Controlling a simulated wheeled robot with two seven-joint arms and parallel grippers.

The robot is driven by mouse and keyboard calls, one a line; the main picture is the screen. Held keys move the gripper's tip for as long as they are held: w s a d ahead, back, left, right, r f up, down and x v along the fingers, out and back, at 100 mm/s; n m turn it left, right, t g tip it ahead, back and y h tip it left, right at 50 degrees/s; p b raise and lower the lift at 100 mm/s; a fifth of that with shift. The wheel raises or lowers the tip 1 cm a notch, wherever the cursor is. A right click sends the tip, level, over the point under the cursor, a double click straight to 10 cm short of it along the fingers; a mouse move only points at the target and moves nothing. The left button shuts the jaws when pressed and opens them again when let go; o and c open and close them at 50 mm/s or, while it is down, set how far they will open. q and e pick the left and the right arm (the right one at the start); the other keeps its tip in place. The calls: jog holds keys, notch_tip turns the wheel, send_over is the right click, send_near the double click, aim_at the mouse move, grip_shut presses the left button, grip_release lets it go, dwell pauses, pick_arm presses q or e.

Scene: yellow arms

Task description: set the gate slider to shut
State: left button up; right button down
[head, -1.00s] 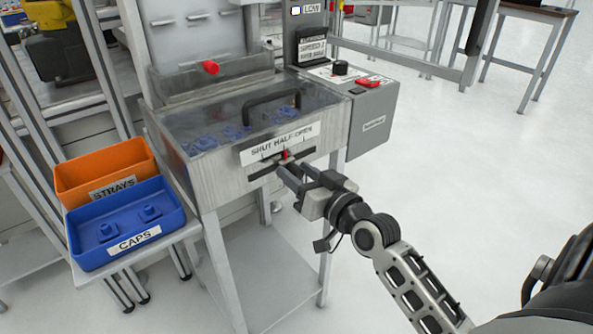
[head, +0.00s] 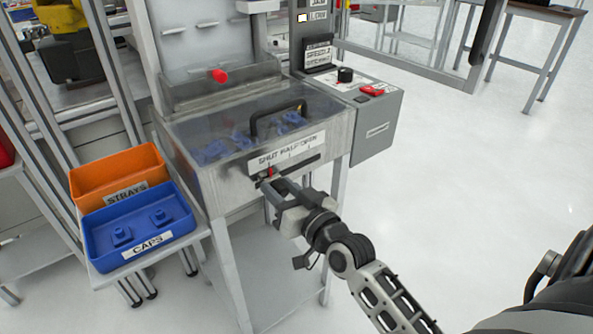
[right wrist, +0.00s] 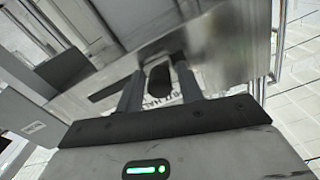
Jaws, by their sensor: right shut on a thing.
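The gate slider is on the front of the steel hopper (head: 222,188), in a dark slot under a label (head: 287,152) reading SHUT, HALF, OPEN. Its red marker (head: 270,171) stands toward the left of the slot, below the word SHUT. My right gripper (head: 268,184) is at the slot, shut on the slider's knob. In the right wrist view the dark knob (right wrist: 159,79) sits between the two fingers (right wrist: 157,88). The fingers partly hide the slider in the head view. My left gripper is not in view.
A blue CAPS bin (head: 180,223) and an orange STRAYS bin (head: 96,182) stand on a side table at the left. A control box (head: 385,125) with a red switch is right of the hopper. The floor (head: 470,180) at the right is clear.

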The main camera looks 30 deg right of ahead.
jog(key=shift+a, duration=0.25)
jog(key=c, duration=1.2)
grip_release()
jog(key=shift+a, duration=0.1)
jog(key=shift+s+f, duration=0.1)
jog(key=shift+s, duration=0.5)
jog(key=s+d, duration=0.1)
jog(key=s, duration=1.3)
jog(key=shift+s+d+b, duration=0.25)
jog(key=shift+s+b, duration=0.15)
